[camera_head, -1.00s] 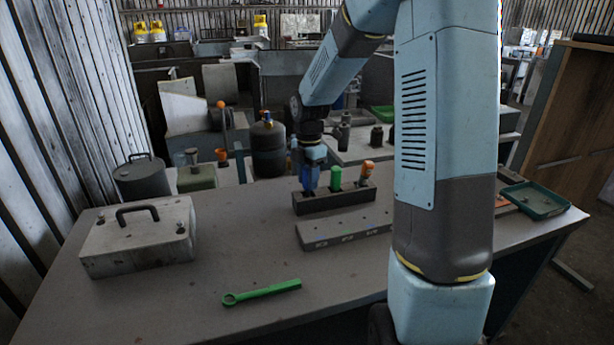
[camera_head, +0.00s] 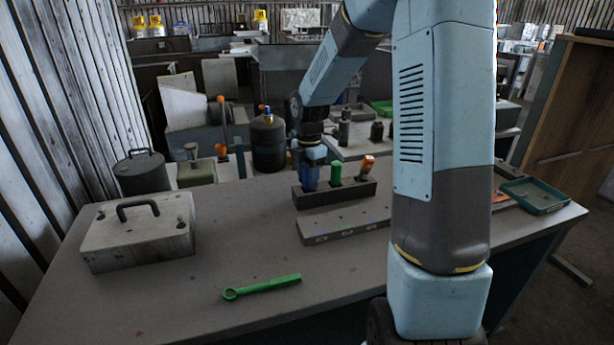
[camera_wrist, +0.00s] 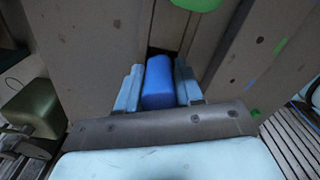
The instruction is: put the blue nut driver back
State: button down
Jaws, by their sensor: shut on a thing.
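The blue nut driver (camera_head: 310,178) is upright at the left end of the dark holder block (camera_head: 340,196). My gripper (camera_head: 309,166) is above it, pointing down, shut on its handle. In the wrist view the blue handle (camera_wrist: 158,84) lies between my two light-blue fingers. A dark opening shows just beyond the handle there. How deep the driver's shaft sits in the block is hidden. A green-handled driver (camera_head: 335,174) stands in the middle of the block, and an orange-handled one (camera_head: 367,166) stands tilted at its right end.
A low grey block with marked holes (camera_head: 345,225) lies in front of the holder. A green ring wrench (camera_head: 262,287) lies near the front edge. A grey box with a handle (camera_head: 135,235) stands left, a green tray (camera_head: 538,197) right. The table between box and holder is clear.

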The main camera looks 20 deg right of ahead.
dwell(0.4)
jog(key=c, duration=0.6)
grip_release()
jog(key=shift+c, duration=0.2)
jog(key=shift+o, duration=0.4)
jog(key=o, duration=0.4)
jog(key=shift+r, duration=3.95)
